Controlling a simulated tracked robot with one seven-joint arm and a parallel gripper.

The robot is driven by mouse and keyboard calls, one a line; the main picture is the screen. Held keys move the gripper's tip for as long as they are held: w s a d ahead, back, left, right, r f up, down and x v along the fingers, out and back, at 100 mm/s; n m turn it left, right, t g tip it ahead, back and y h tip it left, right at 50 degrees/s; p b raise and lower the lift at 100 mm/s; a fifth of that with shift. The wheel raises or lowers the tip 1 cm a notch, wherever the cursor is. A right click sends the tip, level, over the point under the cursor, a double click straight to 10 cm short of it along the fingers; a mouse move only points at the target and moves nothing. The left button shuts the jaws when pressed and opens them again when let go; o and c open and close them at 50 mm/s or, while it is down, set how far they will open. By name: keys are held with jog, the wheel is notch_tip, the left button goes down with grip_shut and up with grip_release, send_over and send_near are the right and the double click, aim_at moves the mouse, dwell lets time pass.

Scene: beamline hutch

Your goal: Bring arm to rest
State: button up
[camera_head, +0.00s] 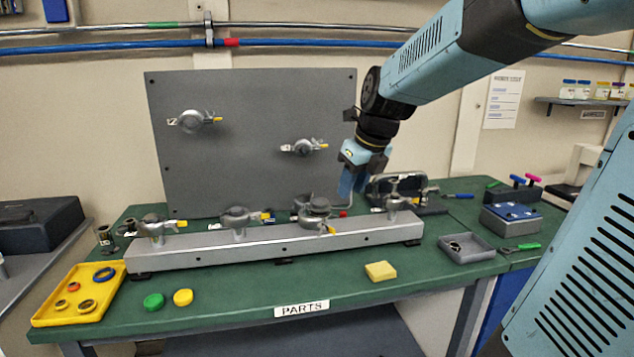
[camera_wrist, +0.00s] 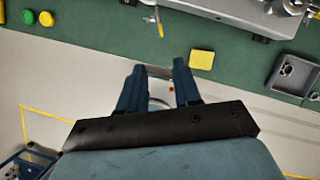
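My arm reaches in from the upper right in the head view. My gripper (camera_head: 352,184) hangs above the green bench (camera_head: 240,307), in front of the grey upright panel (camera_head: 250,95). In the wrist view my gripper (camera_wrist: 158,68) shows two blue fingers spread apart with nothing between them. Below the fingers are the bench's front edge and the floor. The gripper appears clear of everything around it.
A grey rail (camera_head: 270,249) with several clamp fittings runs along the bench. A yellow sponge-like block (camera_head: 380,271), green cap (camera_head: 153,301) and yellow cap (camera_head: 183,297) lie in front. A yellow tray (camera_head: 50,312) is left, a grey tray (camera_head: 484,252) right.

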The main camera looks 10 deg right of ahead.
jog(key=s+n+h, duration=0.1)
jog(key=s+n, duration=0.7)
jog(key=n, duration=0.7)
jog(key=s+n+t, duration=0.1)
jog(key=s+n, duration=0.8)
jog(key=n, duration=0.7)
jog(key=shift+f+n+t+h, duration=0.2)
jog(key=shift+n+t+h, duration=0.1)
jog(key=shift+h, duration=0.1)
